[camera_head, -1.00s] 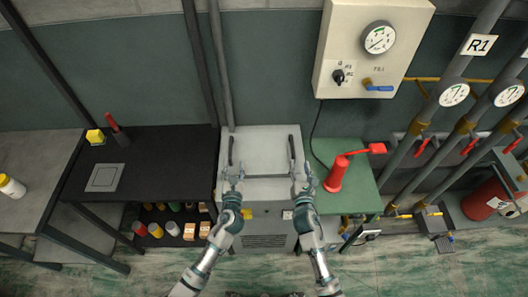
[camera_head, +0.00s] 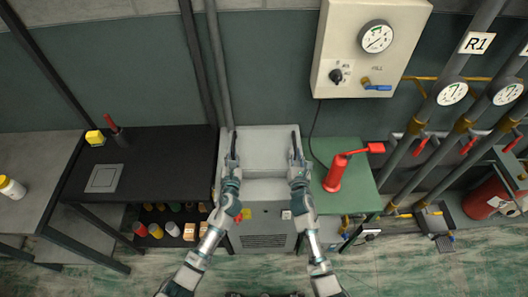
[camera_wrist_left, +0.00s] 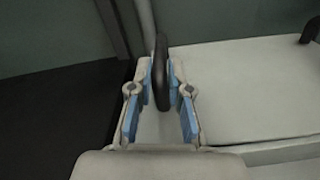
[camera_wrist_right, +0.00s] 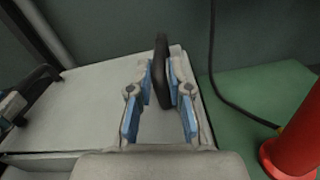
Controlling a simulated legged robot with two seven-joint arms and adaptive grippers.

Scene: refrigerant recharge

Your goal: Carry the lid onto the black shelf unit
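The pale grey lid (camera_head: 266,150) lies on top of the pale cabinet in the middle of the head view. It has one black handle along each side. My left gripper (camera_head: 233,163) is at the left handle; in the left wrist view that handle (camera_wrist_left: 161,72) stands between the closely set fingertips. My right gripper (camera_head: 297,163) is at the right handle; in the right wrist view the handle (camera_wrist_right: 161,72) is likewise between the fingertips. Both look shut on the handles. The black shelf unit (camera_head: 165,155) stands directly left of the cabinet.
A yellow item (camera_head: 95,137) and a red-handled tool (camera_head: 115,130) stand at the black top's back left; its right part is clear. A green table (camera_head: 345,195) with a red pump (camera_head: 335,175) adjoins on the right. A control box (camera_head: 370,50) hangs above.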

